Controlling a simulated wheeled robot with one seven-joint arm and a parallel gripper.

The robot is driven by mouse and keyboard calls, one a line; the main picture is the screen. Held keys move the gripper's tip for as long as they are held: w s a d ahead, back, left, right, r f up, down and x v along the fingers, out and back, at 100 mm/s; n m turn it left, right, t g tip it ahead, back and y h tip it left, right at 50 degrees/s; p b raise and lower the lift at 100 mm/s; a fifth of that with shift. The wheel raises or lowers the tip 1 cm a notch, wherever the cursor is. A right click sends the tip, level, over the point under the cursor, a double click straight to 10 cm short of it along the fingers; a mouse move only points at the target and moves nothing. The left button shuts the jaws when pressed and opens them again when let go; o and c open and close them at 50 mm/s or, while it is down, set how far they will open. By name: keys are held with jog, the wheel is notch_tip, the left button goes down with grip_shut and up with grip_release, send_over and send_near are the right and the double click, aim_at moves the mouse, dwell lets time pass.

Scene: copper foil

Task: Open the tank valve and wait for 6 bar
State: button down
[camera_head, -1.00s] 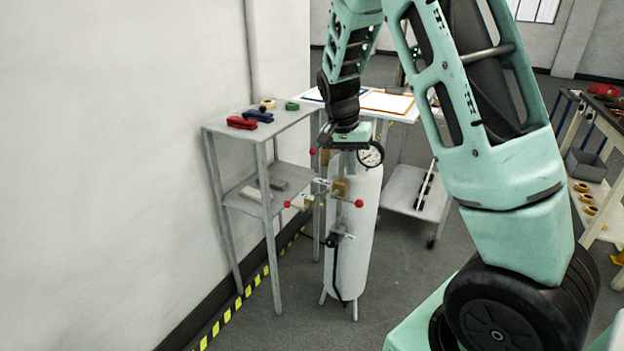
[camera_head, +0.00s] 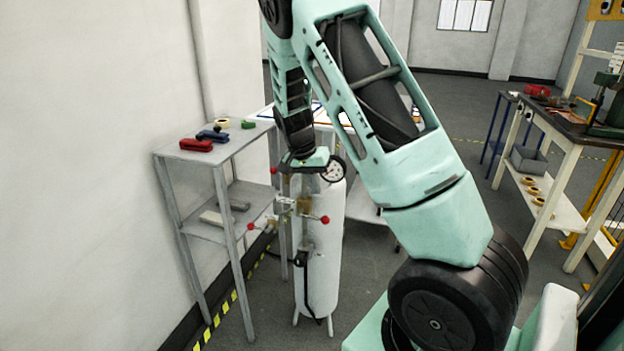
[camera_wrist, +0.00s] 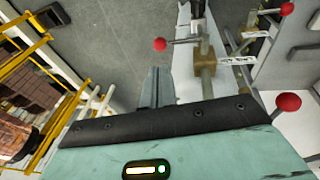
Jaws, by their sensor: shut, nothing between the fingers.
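The white tank (camera_head: 324,265) stands upright on short legs beside the grey shelf. A round dial gauge (camera_head: 333,170) sits near its top; its reading is too small to tell. Brass valve fittings with red-knobbed levers (camera_head: 325,219) run down the tank's front. My gripper (camera_head: 307,182) is at the top of these fittings, left of the gauge. In the wrist view my gripper (camera_wrist: 156,84) has its fingers shut and empty. A red knob (camera_wrist: 160,44) and a brass valve body (camera_wrist: 204,62) show beyond the fingertips. Which lever is the tank valve, I cannot tell.
The grey shelf (camera_head: 195,152) at left, against the wall, holds red and blue tools and tape. A workbench (camera_head: 560,125) stands at right with a grey bin (camera_head: 527,160). A red knob (camera_wrist: 288,102) is close to my gripper's body. The floor ahead is mostly clear.

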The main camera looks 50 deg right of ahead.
aim_at(324, 217)
jog(key=x, duration=0.9)
jog(key=shift+f+p, duration=0.15)
jog(key=shift+p, duration=0.15)
jog(key=shift+f+b, duration=0.15)
jog(key=shift+b, duration=0.15)
